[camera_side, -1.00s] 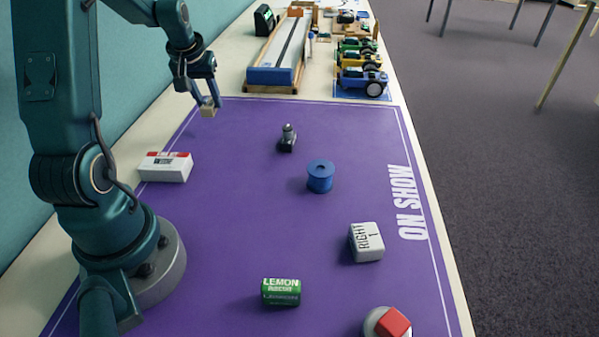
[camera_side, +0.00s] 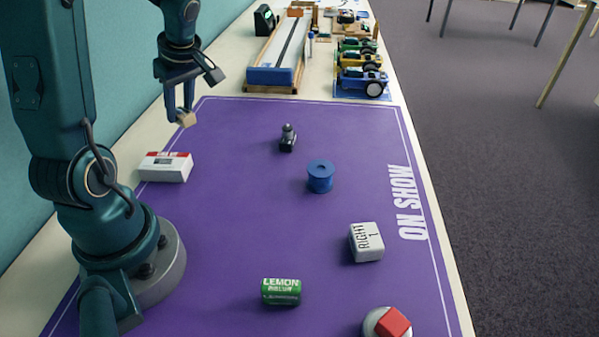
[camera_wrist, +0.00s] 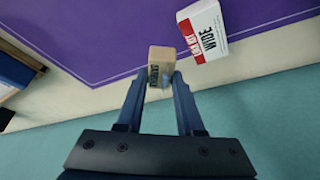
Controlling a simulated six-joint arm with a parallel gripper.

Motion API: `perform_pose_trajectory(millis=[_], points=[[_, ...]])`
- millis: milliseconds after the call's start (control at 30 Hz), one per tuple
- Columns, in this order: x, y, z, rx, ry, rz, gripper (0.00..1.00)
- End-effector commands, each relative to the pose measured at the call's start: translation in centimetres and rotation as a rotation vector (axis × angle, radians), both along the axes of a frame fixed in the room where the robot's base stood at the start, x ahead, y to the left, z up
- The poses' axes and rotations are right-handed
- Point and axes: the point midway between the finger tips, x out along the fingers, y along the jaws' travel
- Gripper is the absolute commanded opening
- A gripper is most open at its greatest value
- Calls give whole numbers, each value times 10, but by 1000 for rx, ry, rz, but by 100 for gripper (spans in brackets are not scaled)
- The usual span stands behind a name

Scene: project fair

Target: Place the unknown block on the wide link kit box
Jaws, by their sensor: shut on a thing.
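My gripper (camera_side: 178,116) is shut on a small tan block (camera_side: 187,118) and holds it up near the far left corner of the purple mat. In the wrist view the block (camera_wrist: 161,58) sits between the fingertips (camera_wrist: 160,82), with dark print on one face that I cannot read fully. The wide link kit box (camera_side: 165,167) is a white box with a red band, lying at the mat's left edge. It is nearer the side camera than the block. In the wrist view the box (camera_wrist: 203,32) reads "WIDE" and lies right of the block, apart from it. Its top looks bare.
On the purple mat (camera_side: 240,220) are a small dark figure (camera_side: 287,138), a blue spool (camera_side: 320,176), a white "RIGHT 1" block (camera_side: 366,242), a green "LEMON" can (camera_side: 281,291) and a red block on a round grey piece (camera_side: 388,323). A track (camera_side: 277,75) and toy cars (camera_side: 362,82) stand behind.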

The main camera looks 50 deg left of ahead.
Motion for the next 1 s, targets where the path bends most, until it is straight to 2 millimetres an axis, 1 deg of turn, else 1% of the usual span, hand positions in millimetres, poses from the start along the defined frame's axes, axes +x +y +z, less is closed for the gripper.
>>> perform_pose_trajectory(millis=[100, 200, 300, 367, 467, 700, 833, 1000], points=[[-23, -8, 5, 1, -2, 230, 0], [-44, -13, 11, 2, -4, 414, 0], [-62, -18, 19, 2, -4, 555, 0], [-67, -19, 22, 1, -5, 581, 0], [-68, -20, 23, -1, -3, 566, 0], [-67, -20, -10, -3, 2, 556, 0], [-67, -20, -22, -3, 1, 554, 0], [-67, -20, -44, -3, 2, 554, 0]])
